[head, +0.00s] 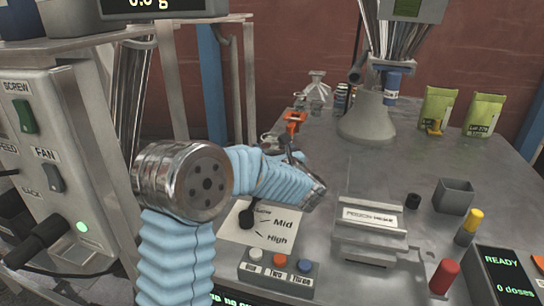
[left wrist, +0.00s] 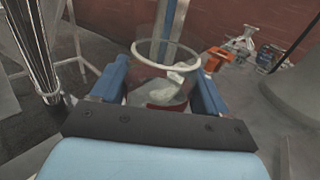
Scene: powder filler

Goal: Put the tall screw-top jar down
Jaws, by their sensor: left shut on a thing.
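The tall screw-top jar (left wrist: 160,92) is clear glass and stands between the two blue fingers of my left gripper (left wrist: 160,82) in the left wrist view. The fingers are shut on its sides. Its round rim faces up and I see no lid on it. Something pale shows in or through the glass, and I cannot tell which. In the head view my left gripper (head: 284,152) is mostly hidden behind my pale blue arm, near the far left edge of the metal table. The jar's base is hidden, so I cannot tell whether it touches anything. My right gripper is not in view.
An orange tool (head: 294,118) and glass flasks (head: 317,88) are close beyond the gripper. A grey cone (head: 367,118) stands to the right. A dosing box (head: 370,222), a grey bin (head: 453,196) and green pouches (head: 484,115) occupy the table (head: 400,165). A control panel (head: 50,150) is at left.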

